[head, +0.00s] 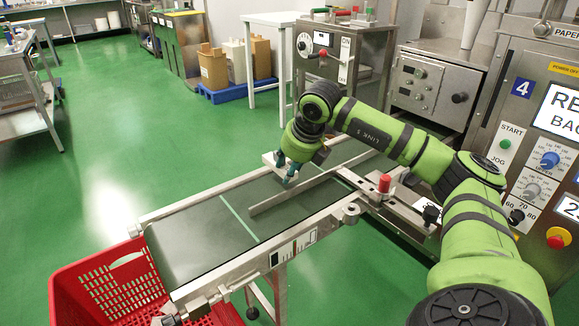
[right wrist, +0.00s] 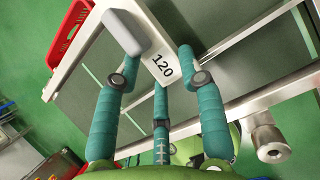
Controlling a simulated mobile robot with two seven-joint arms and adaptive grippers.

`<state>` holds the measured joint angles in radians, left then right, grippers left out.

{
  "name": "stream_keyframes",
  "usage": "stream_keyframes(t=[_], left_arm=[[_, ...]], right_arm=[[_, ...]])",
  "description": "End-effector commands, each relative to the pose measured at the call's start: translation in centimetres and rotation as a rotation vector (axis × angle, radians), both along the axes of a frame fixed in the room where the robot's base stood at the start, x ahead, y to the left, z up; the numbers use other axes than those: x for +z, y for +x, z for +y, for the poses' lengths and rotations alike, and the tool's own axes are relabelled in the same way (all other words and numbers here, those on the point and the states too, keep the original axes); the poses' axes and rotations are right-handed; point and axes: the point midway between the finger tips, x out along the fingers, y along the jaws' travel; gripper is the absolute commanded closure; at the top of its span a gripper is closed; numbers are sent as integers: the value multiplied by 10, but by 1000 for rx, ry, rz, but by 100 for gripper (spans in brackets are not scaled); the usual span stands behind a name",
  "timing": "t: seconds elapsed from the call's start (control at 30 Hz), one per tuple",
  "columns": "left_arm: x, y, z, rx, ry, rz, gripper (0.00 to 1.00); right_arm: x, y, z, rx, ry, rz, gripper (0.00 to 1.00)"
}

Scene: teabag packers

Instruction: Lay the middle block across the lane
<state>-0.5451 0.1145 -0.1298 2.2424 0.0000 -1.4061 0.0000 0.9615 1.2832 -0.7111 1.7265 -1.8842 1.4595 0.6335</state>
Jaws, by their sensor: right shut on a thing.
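My right gripper (head: 288,176) is above the far part of the conveyor belt (head: 190,243), its teal fingers pointing down. In the right wrist view, the gripper (right wrist: 158,75) is shut on a white block (right wrist: 150,58) marked 120. The block also shows in the head view as a pale piece (head: 270,160) beside the fingers, partly hidden by them. A grey rounded piece (right wrist: 124,33) lies at the left finger's tip. A metal guide rail (head: 290,197) runs along the belt, and a pale line (head: 238,218) crosses it. I cannot tell whether the block touches the belt. My left gripper is out of view.
A red crate (head: 105,285) stands at the belt's near left end. A red-topped knob (head: 384,184) rises at the belt's right side. Machine panels (head: 530,150) stand close on the right. The near part of the belt is clear.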

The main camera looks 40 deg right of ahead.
Motion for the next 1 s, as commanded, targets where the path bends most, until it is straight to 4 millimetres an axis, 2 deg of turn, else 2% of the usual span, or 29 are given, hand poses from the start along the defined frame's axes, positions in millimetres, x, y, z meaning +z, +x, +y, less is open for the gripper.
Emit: stream_keyframes(t=[0.67,1.0], left_arm=[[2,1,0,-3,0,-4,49],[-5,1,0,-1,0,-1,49]], right_arm=[[0,0,0,0,0,-2,100],[-8,0,0,0,0,-2,100]])
